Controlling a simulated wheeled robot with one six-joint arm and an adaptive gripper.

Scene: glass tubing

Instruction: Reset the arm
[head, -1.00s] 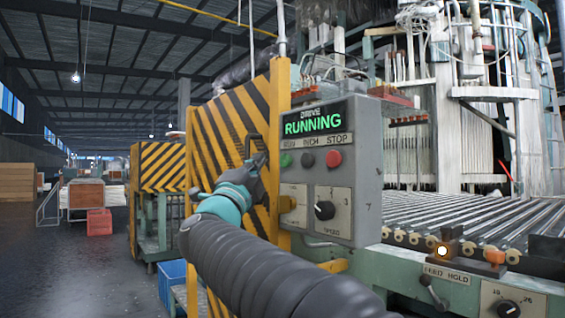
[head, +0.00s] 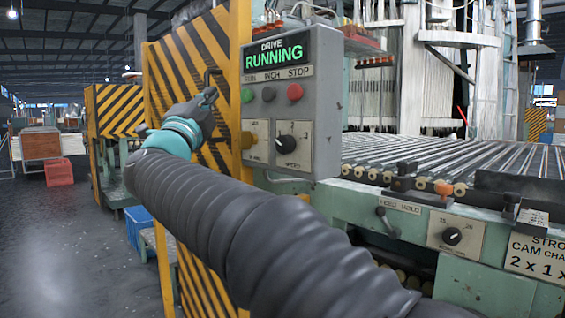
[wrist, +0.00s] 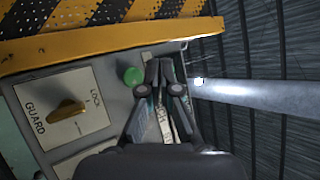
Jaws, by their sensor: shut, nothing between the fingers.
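My gripper (head: 208,97) is shut and empty, at the end of my dark ribbed arm with a teal cuff. In the head view it shows in front of the yellow-black striped guard, just left of the grey control box (head: 328,110). The box display (head: 276,54) reads RUNNING in green.
A yellow guard knob (wrist: 67,112) sits on a pale plate in the wrist view. The striped guard (head: 200,60) stands left of the box. A roller bed (head: 440,155) runs to the right. A blue crate (head: 138,228) is low at left. The floor farther left is open.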

